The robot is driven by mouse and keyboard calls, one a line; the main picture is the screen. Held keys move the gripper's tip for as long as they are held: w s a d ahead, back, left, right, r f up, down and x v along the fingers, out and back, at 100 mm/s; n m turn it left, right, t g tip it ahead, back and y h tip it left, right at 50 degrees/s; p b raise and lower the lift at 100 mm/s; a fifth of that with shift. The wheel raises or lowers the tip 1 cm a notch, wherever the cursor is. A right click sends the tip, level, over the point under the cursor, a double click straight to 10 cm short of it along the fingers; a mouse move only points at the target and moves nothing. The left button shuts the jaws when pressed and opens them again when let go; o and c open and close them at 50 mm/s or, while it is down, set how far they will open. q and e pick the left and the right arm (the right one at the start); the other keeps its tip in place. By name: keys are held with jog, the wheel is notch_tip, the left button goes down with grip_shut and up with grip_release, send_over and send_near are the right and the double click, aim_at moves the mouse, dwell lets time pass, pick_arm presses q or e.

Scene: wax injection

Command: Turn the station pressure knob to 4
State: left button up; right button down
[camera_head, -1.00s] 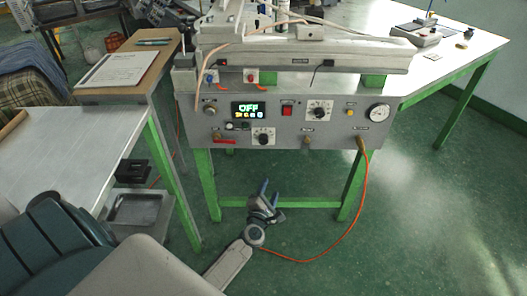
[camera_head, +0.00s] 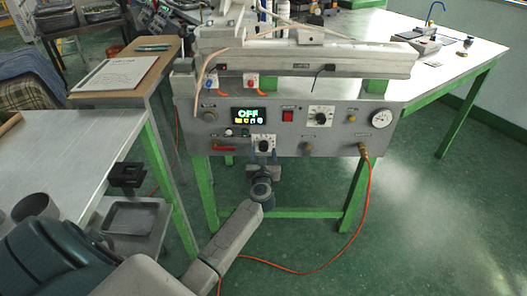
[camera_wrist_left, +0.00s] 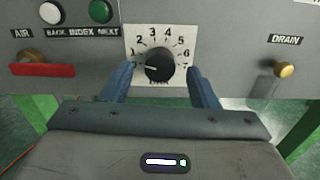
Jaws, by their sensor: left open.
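A round black knob (camera_wrist_left: 159,66) sits on a white dial plate (camera_wrist_left: 174,29) with visible numbers 1 to 7. Its white pointer line points left, a little below the 1; the label under it is partly hidden. In the head view this lower dial (camera_head: 263,139) is on the grey station panel (camera_head: 285,150). My left gripper (camera_head: 263,156) is open, its blue fingers on either side of the knob in the wrist view (camera_wrist_left: 160,82). I cannot tell whether they touch it. A second dial (camera_head: 320,116) sits higher right. My right gripper is not in view.
A drain valve (camera_wrist_left: 284,68) is right of the knob; a red-handled air valve (camera_wrist_left: 42,69) is left. An orange hose (camera_head: 368,190) hangs to the floor.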

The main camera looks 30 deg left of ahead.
pick_arm(q)
jog(key=shift+x, duration=1)
jog(key=shift+c, duration=0.2)
